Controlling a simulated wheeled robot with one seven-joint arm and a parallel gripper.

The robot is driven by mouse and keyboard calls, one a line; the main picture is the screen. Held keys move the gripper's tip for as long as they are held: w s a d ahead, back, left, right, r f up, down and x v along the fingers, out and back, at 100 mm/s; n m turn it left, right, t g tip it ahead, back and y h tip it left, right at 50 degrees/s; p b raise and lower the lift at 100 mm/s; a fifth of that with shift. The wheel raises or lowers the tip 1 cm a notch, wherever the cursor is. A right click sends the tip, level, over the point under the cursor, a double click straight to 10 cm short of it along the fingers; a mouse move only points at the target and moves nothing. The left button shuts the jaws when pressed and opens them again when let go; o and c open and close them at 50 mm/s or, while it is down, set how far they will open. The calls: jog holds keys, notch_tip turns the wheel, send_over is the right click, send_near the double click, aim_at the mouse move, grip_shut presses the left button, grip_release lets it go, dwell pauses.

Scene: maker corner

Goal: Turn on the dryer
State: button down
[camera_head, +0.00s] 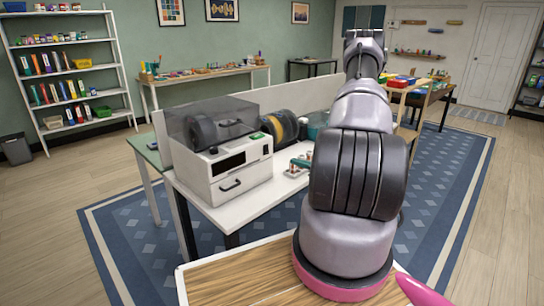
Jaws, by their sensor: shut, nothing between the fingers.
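The dryer (226,172) is a white box on the white table, left of my arm. Its smoky clear lid (208,105) is down, with a dark spool (201,131) inside. My gripper (365,36) is at the far end of my raised arm, small in view, shut and empty. It is apart from the dryer, up and to the right.
Spools (281,128) stand behind the dryer, and a small green-and-white item (300,163) lies to its right on the white table (262,203). A low white panel (313,94) runs behind. Another table with colourful bins (397,83) stands behind my arm at the right.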

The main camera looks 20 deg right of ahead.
aim_at(267, 154)
jog(key=shift+d+f, duration=0.1)
jog(key=shift+f, duration=0.05)
jog(key=x, duration=1.4)
jog(key=shift+w+f, duration=0.1)
dwell(0.4)
